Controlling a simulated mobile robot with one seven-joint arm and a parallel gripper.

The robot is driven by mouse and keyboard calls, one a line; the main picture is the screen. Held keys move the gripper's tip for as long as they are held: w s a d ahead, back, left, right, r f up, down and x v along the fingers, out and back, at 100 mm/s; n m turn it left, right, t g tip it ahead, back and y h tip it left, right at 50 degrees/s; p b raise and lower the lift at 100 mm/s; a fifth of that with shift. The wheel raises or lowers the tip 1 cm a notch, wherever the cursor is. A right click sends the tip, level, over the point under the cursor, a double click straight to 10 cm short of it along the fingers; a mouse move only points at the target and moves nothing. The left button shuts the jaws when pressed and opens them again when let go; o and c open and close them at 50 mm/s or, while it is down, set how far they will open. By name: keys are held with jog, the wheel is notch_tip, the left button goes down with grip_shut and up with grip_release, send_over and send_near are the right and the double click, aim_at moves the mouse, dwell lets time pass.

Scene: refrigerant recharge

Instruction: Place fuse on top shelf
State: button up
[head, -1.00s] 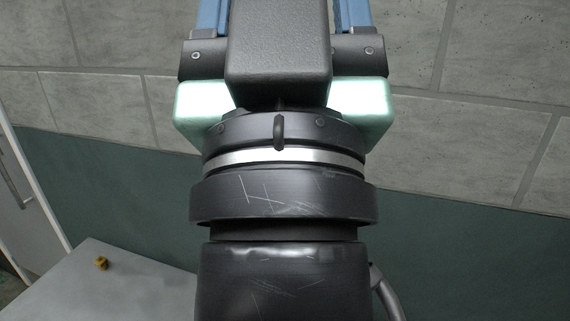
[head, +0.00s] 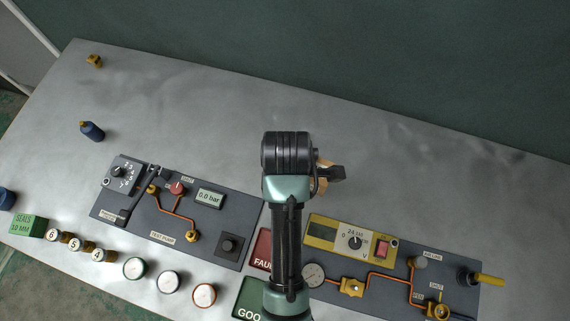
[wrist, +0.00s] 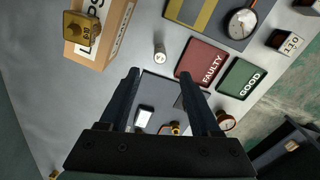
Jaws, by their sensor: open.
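My gripper (wrist: 160,76) is open in the wrist view, its two dark fingers apart with nothing between them but the bench and panel below. A small pale metallic cylinder (wrist: 160,53), possibly the fuse, stands on the bench just beyond the fingertips; they do not touch it in the picture. I cannot be sure what it is. In the head view my arm hangs over the middle of the bench and hides this spot. I see no shelf in either current view.
A cardboard box (wrist: 105,35) with a brass part (wrist: 80,30) on it stands near the cylinder. Red FAULTY (wrist: 203,62) and green GOOD (wrist: 242,78) pads lie beside it. Test panels (head: 215,215) and gauges (head: 133,268) crowd the bench front. The back of the bench (head: 200,90) is mostly clear.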

notch_tip(320, 180, down, 6)
jog(key=shift+f, duration=0.1)
jog(key=shift+a+f+p, duration=0.1)
jog(key=shift+f+p, duration=0.55)
jog(key=shift+f, duration=1.95)
grip_shut()
